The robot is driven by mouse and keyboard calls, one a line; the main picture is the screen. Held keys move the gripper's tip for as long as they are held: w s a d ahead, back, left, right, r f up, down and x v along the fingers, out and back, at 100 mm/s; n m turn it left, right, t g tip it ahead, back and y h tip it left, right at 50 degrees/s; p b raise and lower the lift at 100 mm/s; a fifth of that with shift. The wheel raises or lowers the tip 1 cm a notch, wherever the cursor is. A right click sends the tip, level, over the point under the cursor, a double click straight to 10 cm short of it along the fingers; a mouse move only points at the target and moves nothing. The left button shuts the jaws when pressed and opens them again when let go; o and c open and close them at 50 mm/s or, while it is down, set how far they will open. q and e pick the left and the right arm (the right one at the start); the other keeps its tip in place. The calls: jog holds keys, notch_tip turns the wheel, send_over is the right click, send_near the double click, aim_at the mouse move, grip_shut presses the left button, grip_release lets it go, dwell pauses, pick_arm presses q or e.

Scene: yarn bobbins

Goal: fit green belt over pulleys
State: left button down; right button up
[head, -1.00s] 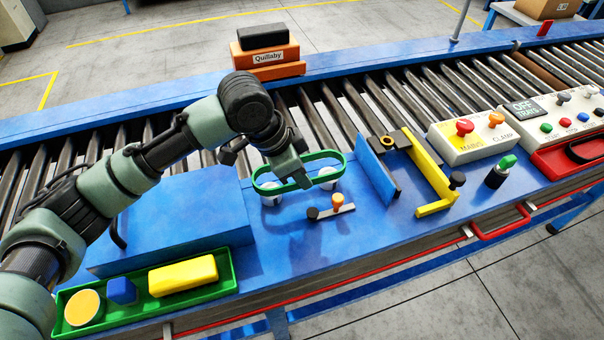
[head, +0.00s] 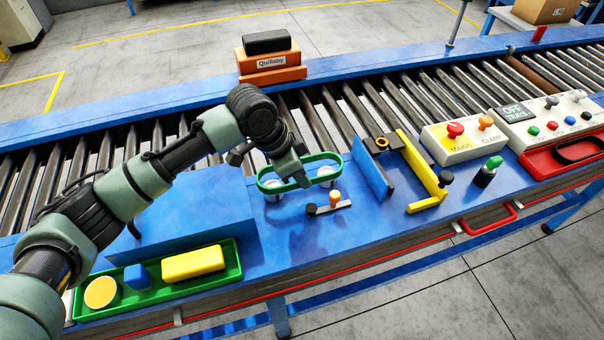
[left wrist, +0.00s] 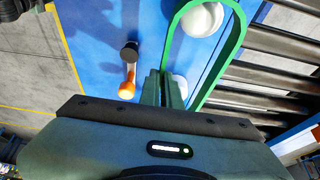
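The green belt (head: 318,156) is a stiff oval loop at the middle of the blue bench. My left gripper (head: 303,184) is shut on the loop's near side, with its fingers pointing down. Two white pulleys, a left one (head: 272,194) and a right one (head: 326,178), show through and below the loop. In the left wrist view the belt (left wrist: 240,30) curves around one white pulley (left wrist: 202,18); the other pulley (left wrist: 180,86) is partly hidden behind the fingers (left wrist: 165,85). I cannot tell whether the belt is seated or held just above them. My right gripper is out of view.
A small lever with an orange knob (head: 335,197) stands just in front of the pulleys. A blue upright plate (head: 372,175) and yellow bracket (head: 424,170) stand to the right. A blue block (head: 185,215) and green tray (head: 232,270) lie left. Rollers run behind.

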aim_at(300, 186)
pick_arm(q)
jog(key=shift+w+f+b, duration=0.1)
jog(key=shift+f+b, duration=0.2)
jog(key=shift+f, duration=0.4)
jog(key=shift+f+b, duration=0.3)
jog(key=shift+f, duration=1.3)
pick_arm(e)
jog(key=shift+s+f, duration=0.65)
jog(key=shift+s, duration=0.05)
pick_arm(q)
jog(key=c, duration=1.6)
grip_release()
jog(key=shift+o, duration=0.2)
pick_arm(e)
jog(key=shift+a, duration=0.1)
